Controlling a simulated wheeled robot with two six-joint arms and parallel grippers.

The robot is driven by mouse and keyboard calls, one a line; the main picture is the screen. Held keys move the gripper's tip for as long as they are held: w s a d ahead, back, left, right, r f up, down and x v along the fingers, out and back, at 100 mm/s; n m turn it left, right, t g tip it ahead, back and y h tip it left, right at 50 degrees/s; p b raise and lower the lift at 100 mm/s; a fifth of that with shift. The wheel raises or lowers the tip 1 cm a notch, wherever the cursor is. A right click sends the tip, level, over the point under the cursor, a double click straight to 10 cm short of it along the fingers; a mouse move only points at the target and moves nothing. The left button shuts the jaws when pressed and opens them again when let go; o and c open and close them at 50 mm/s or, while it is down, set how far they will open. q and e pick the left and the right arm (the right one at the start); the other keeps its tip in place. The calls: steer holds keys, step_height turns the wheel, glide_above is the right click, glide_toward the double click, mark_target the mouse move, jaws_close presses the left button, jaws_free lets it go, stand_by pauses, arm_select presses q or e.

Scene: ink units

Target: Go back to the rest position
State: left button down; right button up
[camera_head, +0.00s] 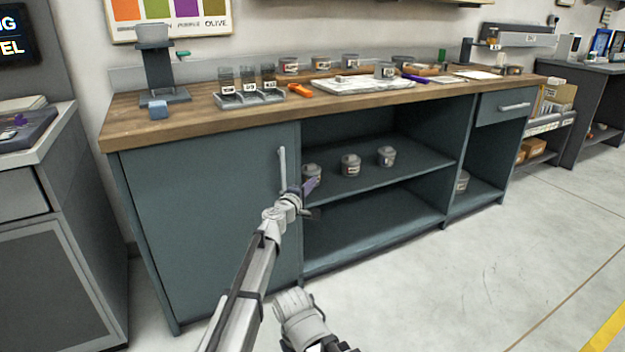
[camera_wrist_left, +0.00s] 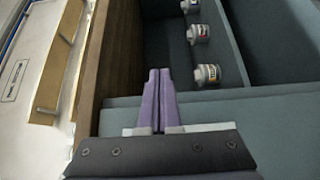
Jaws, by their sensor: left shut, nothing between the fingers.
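My left gripper (camera_head: 309,187) reaches toward the front of the dark green workbench cabinet (camera_head: 215,215), beside the door's upright handle (camera_head: 282,170). In the left wrist view its purple fingers (camera_wrist_left: 158,100) are together with nothing between them. I cannot tell whether it touches the cabinet. A second arm part of mine shows low in the head view, but the right gripper's fingers are not visible.
Several small labelled tins, one of them here (camera_head: 350,164), stand on the open shelf (camera_head: 400,170). The wooden worktop (camera_head: 200,122) holds jars in a rack (camera_head: 248,98), more tins and a pale slab (camera_head: 350,85). A grey cabinet (camera_head: 70,230) stands left. The floor (camera_head: 480,270) at right is clear.

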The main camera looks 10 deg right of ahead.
arm_select(q)
steer(key=s+a+f+m+g+y, duration=0.1)
steer(key=s+a+f+m+g, duration=0.45)
steer(key=s, duration=0.45)
steer(key=s+a+f+m+g+y, duration=0.1)
steer(key=s+a+f+m+g, duration=0.25)
steer(key=s+a+f, duration=0.45)
steer(key=s+a+f+m+g+y, duration=0.1)
steer(key=s+a+f+g+y, duration=0.25)
steer(key=s+a, duration=0.65)
steer(key=s+a+f+m+g+y, duration=0.15)
steer(key=s+a+f+y, duration=0.5)
steer(key=s, duration=0.65)
steer(key=s+d+r+m+g+p, duration=0.1)
steer(key=s+d+r+m+p, duration=0.4)
steer(key=d, duration=0.5)
step_height(320, 180, up, 37)
steer(key=n+p, duration=0.1)
steer(key=p, duration=3.4)
steer(key=shift+r+n+p, duration=0.2)
steer(key=shift+n+p, duration=0.15)
steer(key=shift+p, duration=0.05)
